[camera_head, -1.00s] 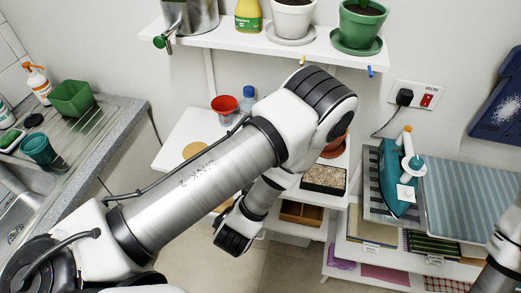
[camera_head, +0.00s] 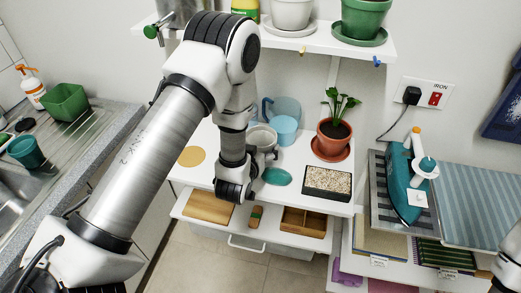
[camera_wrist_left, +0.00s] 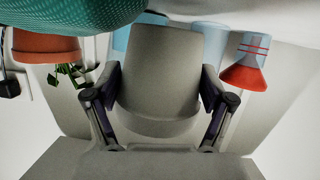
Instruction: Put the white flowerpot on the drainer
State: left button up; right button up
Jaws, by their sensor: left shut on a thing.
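My left gripper (camera_head: 264,155) is shut on a pale grey-white pot (camera_head: 263,137) over the middle white shelf. The left wrist view shows this pot (camera_wrist_left: 160,85) between both fingers, upside down in the picture. I cannot tell whether its base touches the shelf. Another white flowerpot (camera_head: 292,14) stands on the upper shelf. The drainer (camera_head: 82,132) is the ribbed metal surface at the left, beside the sink. My right gripper is not in view.
A green square pot (camera_head: 66,102) and a teal cup (camera_head: 24,152) stand on the drainer side. Around the held pot are a blue cup (camera_head: 284,129), a teal disc (camera_head: 276,176), a potted plant (camera_head: 333,135) and a gravel tray (camera_head: 327,182). The upper shelf (camera_head: 310,42) overhangs.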

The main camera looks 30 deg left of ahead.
pick_arm(q)
jog(key=shift+f, duration=1.15)
jog(key=o, duration=1.6)
jog(key=shift+o, duration=0.2)
